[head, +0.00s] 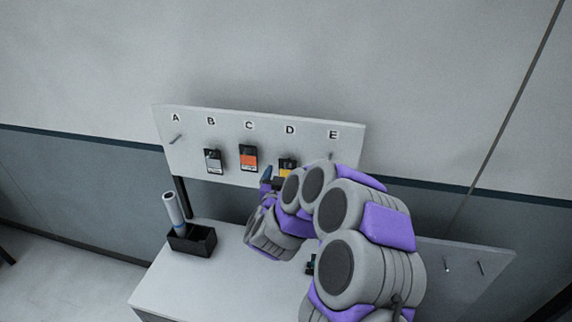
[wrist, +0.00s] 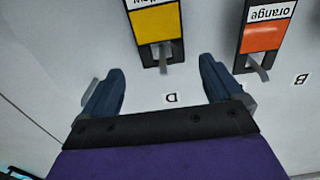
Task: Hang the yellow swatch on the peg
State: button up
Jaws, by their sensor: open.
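The yellow swatch (head: 287,165) hangs under the letter D on the white peg board (head: 185,117) in the head view, partly hidden by my arm. In the wrist view, upside down, the yellow swatch (wrist: 155,22) has a black frame, and a metal peg shows at its top edge. My gripper (wrist: 163,80) is open, with its two blue fingers apart and the swatch beyond and between them; nothing is held. In the head view my gripper (head: 268,176) is near the board by the swatch, mostly hidden behind my arm.
The orange swatch (head: 248,158) hangs under C, close beside the yellow one; a grey swatch (head: 213,161) hangs under B. The peg under A (head: 176,139) is bare. A black box (head: 192,241) with a white roll (head: 173,209) stands on the table (head: 215,275).

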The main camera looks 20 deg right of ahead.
aim_at(287, 166)
jog(key=x, duration=0.3)
jog(key=shift+d+f, duration=0.1)
jog(key=shift+d, duration=0.15)
jog(key=shift+w, duration=0.5)
jog(key=shift+w+a, duration=0.25)
jog(key=shift+a, duration=0.2)
jog(key=shift+d, duration=0.7)
jog(key=c, duration=0.3)
jog(key=shift+d, duration=0.1)
jog(key=c, duration=0.3)
jog(key=shift+a, duration=0.7)
jog(key=c, duration=0.5)
jog(key=shift+d+r, duration=0.6)
jog(key=shift+r, duration=0.05)
